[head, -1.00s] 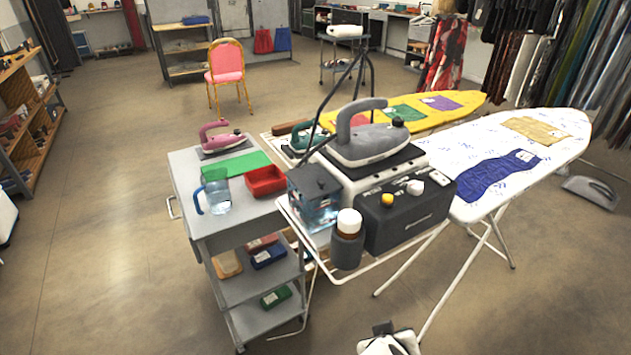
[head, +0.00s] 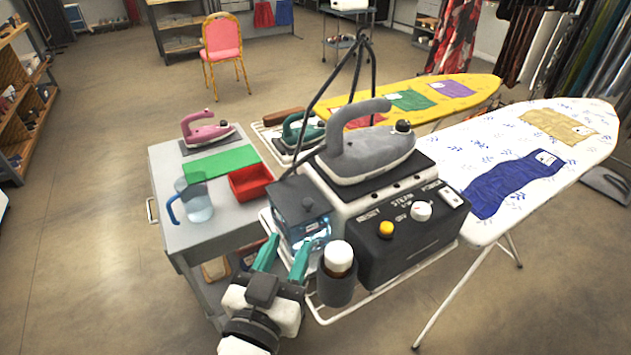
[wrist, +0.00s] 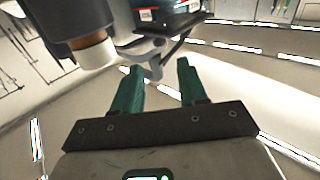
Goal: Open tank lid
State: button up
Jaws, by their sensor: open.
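The steam station's water tank (head: 314,238) is a clear bluish box at the station's left end. Its dark lid (head: 298,203) lies flat on top, with a small knob-like bump, and looks closed. My gripper (head: 282,252) has teal fingers, spread apart and empty, just in front of and below the tank at its left. In the wrist view my gripper (wrist: 160,85) points at a grey bracket-like part (wrist: 155,62) under the station; I see no contact. The lid cannot be made out for sure in the wrist view.
A white-capped brown bottle (head: 338,260) sits in a dark holder right beside my gripper. The black control box (head: 405,237) and grey iron (head: 370,150) are to the right. A clear jug (head: 198,203) and red tray (head: 250,182) stand on the grey cart at left.

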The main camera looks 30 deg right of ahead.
aim_at(306, 206)
jog(key=p+x, duration=0.3)
jog(key=x, duration=0.8)
grip_shut()
dwell(0.5)
